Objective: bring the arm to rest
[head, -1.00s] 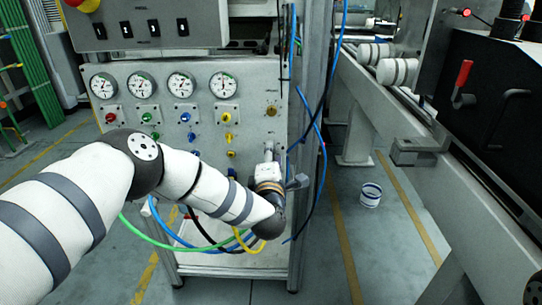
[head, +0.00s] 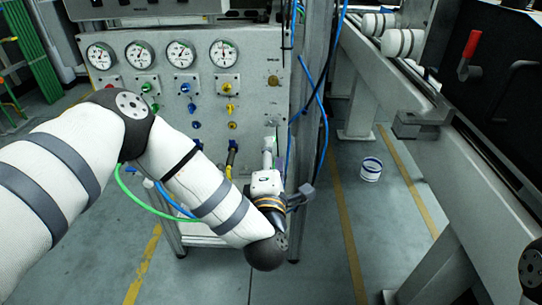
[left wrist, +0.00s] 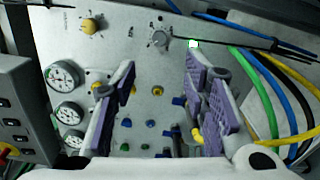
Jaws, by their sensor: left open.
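My left gripper (head: 270,150) is in front of the lower right part of the grey gauge panel (head: 258,70). In the left wrist view its two purple-padded fingers (left wrist: 160,92) are spread apart. Only the panel shows between them, and nothing is held. In that view the panel's grey knob (left wrist: 160,38) lies beyond the fingertips, and a gap to it seems to show. My left arm (head: 205,195) is bent, coming in from the left with its wrist joint low. My right gripper is not in view.
Gauges (head: 180,54) and coloured valve knobs line the panel. Blue, green and yellow hoses (left wrist: 265,85) hang beside the gripper in the left wrist view. A metal post (head: 318,100) and a grey conveyor beam (head: 440,140) stand to the right. A small white bucket (head: 370,170) is on open floor.

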